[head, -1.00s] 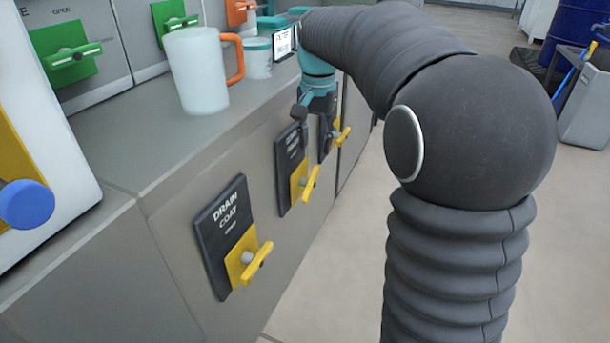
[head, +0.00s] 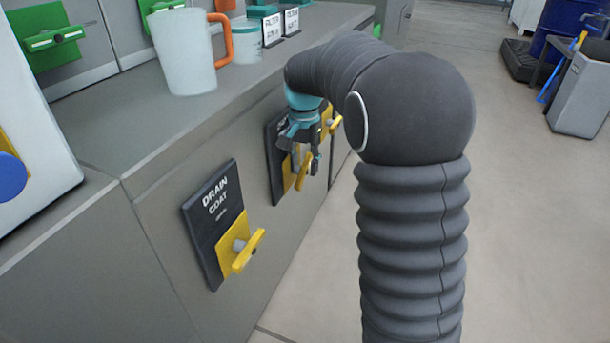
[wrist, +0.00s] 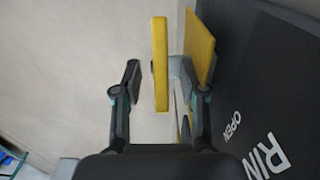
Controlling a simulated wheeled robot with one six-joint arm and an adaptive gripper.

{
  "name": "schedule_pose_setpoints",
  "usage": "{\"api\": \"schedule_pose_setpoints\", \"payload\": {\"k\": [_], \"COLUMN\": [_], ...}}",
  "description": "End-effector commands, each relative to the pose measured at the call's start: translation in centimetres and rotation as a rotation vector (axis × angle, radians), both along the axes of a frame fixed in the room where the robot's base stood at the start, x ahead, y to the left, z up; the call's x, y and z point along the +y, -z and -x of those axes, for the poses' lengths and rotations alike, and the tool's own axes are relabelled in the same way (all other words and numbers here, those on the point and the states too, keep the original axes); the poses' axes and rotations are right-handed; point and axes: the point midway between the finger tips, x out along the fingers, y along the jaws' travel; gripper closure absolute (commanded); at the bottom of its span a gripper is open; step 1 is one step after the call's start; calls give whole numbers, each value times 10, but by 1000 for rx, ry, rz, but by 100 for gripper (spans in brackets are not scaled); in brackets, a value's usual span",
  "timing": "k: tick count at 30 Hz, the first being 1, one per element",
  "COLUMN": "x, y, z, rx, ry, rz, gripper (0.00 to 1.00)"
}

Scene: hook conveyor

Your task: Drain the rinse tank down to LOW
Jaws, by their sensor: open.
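The dark rinse drain panel (wrist: 265,110) fills the right of the wrist view, with the letters "RIN" and "OPEN" showing. Its yellow valve handle (wrist: 160,62) stands off a yellow plate (wrist: 200,45). My gripper (wrist: 167,84) is open, and in the wrist view the handle lies between its two fingers with a gap on each side. In the head view my gripper (head: 308,150) is at the middle panel (head: 274,160) on the cabinet front and partly covers its yellow handle (head: 301,172). No tank level shows.
The "DRAIN COAT" panel (head: 205,225) with its yellow handle (head: 248,250) is nearer on the same front. Another yellow handle (head: 334,122) is just beyond.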

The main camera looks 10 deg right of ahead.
Motion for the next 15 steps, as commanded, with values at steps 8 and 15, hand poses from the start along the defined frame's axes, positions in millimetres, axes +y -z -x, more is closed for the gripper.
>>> {"api": "schedule_pose_setpoints", "payload": {"k": [8, 15], "x": [0, 0], "y": [26, 29], "z": [0, 0], "rx": [-1, -1], "ry": [-1, -1], "rz": [1, 0], "gripper": [58, 58]}}
